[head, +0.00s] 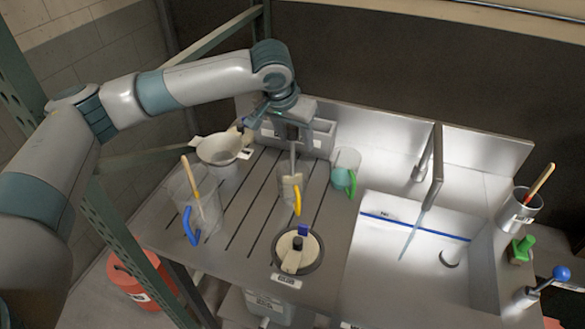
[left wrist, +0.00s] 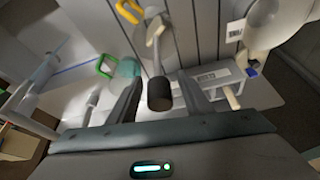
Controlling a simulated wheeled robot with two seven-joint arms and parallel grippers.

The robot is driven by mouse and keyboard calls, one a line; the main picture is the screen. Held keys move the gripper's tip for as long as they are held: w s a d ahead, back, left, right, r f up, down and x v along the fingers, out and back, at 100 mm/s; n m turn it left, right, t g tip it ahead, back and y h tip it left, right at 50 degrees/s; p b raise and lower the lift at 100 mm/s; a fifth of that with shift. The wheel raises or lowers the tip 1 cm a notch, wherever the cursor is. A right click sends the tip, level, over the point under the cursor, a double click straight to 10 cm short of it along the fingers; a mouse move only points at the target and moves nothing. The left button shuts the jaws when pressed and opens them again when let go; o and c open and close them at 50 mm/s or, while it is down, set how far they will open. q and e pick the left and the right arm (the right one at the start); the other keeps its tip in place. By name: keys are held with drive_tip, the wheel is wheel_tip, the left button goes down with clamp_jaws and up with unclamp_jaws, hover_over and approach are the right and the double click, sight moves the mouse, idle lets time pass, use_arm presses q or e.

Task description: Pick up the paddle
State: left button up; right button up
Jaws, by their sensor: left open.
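A paddle with a grey shaft (head: 293,160) stands upright in the pitcher with the yellow handle (head: 290,192). In the left wrist view its dark handle end (left wrist: 160,96) faces the camera, between the two fingers. My left gripper (head: 291,132) is open directly above the paddle, with one finger on each side of the handle end. I cannot tell whether either finger touches it. My right gripper is not in view.
A clear pitcher with a blue handle (head: 188,225) holds a wooden-handled tool. A green-handled pitcher (head: 349,182) stands to the right. A white bowl (head: 220,150) and a grey rack (head: 323,135) are near the back. The sink (head: 400,255) is at the right.

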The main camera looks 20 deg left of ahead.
use_arm(q)
drive_tip(key=shift+c, duration=0.3)
clamp_jaws()
drive_tip(key=shift+r, duration=0.15)
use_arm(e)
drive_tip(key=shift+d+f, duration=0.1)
